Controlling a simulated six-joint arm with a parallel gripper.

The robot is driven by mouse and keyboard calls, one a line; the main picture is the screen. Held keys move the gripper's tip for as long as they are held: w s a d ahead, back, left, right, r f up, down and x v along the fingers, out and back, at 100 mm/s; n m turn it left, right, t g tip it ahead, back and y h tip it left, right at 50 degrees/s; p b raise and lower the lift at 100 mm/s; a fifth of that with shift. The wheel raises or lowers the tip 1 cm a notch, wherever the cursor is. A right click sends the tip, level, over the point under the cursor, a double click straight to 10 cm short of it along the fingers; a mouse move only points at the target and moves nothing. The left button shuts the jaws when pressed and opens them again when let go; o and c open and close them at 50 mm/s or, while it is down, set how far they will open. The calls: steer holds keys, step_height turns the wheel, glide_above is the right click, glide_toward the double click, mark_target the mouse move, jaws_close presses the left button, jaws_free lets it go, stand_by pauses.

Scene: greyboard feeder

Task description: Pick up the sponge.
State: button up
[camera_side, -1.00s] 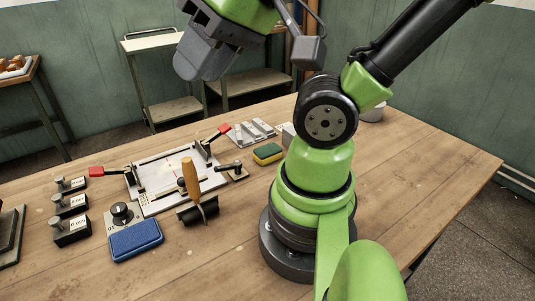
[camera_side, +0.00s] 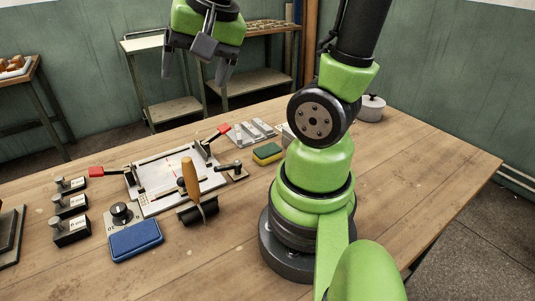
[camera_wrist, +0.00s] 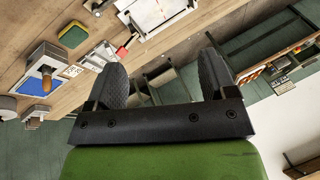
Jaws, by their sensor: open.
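The sponge (camera_side: 267,153) is a small block, green on top and yellow below, lying on the wooden table between the registration board and my arm's base in the side view. In the wrist view it shows at the upper left (camera_wrist: 73,36). My gripper (camera_side: 196,72) is high above the far side of the table, to the left of the sponge and well apart from it. In the wrist view my gripper (camera_wrist: 162,62) has its two fingers spread wide with nothing between them.
The feeder board (camera_side: 165,176) with red-tipped levers stands left of the sponge. A wooden-handled roller (camera_side: 192,180) and a blue pad (camera_side: 136,240) are nearer. Metal bars (camera_side: 252,132) lie just behind the sponge. The table's right side is mostly clear.

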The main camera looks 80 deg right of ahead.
steer(key=d+f+m+g, duration=0.2)
steer(key=d+f+m, duration=0.35)
steer(key=d, duration=0.25)
steer(key=m+g, duration=0.3)
steer(key=m, duration=0.7)
glide_above(267, 149)
steer(key=shift+n+y, duration=0.25)
steer(key=shift+y, duration=0.05)
step_height(267, 149, down, 12)
steer(key=shift+w+a+r, duration=0.1)
steer(key=shift+a, duration=0.05)
step_height(267, 149, down, 4)
steer(key=shift+f, duration=2.95)
steer(key=c, duration=1)
